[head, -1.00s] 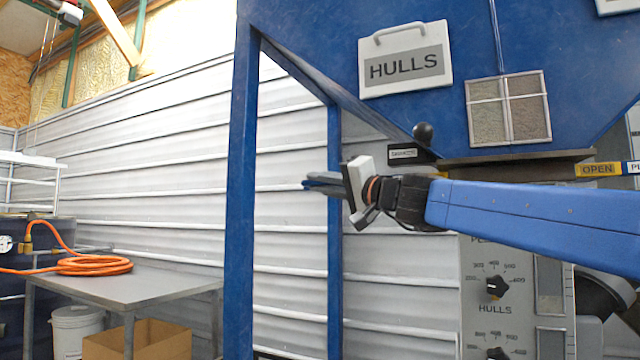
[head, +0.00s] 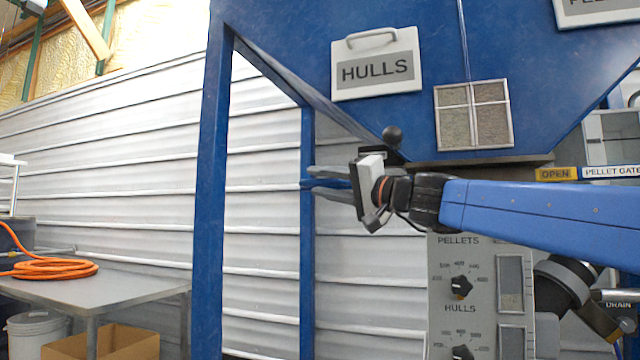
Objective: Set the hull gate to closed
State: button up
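The hull hopper is a blue funnel bearing a white HULLS sign (head: 376,66). A black ball knob (head: 392,137) stands at its lower left edge, above the dark slide plate (head: 480,164) under the hopper; I take it for the hull gate's handle. My gripper (head: 312,183) points left, below and left of the knob, with its fingertips in front of the blue post in the picture. Its two grey fingers are apart with nothing between them. My wrist hides the area under the knob, so I cannot read the gate's label or position.
A yellow OPEN tag (head: 556,174) sits beside a PELLET GATE label (head: 612,172) at right. A dial panel (head: 462,262) stands below my arm. Blue posts (head: 214,200) frame the left side. A metal table (head: 110,283) with an orange hose (head: 45,268) is at lower left.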

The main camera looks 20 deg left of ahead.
jog(key=v, duration=1.7)
jog(key=shift+f, duration=0.2)
jog(key=shift+s+d, duration=0.15)
jog(key=s+d+f+h, duration=0.3)
jog(key=d+f, duration=0.1)
jog(key=f, duration=0.6)
jog(key=s+d+f+g+h, duration=0.1)
jog(key=s+d+f+h, duration=0.15)
jog(key=f, duration=0.75)
jog(key=s+d+f+h, duration=0.2)
jog(key=d+f+h, duration=0.25)
jog(key=f, duration=0.55)
jog(key=s+d+f+g+h, duration=0.1)
jog(key=s+d+f+h, duration=0.3)
jog(key=s+d+f, duration=0.3)
jog(key=s+d+f+m+g+h, duration=0.1)
jog(key=s+d+f+h, duration=0.3)
jog(key=d+f, duration=1)
jog(key=s+f, duration=0.3)
jog(key=f, duration=0.1)
jog(key=shift+h, duration=0.3)
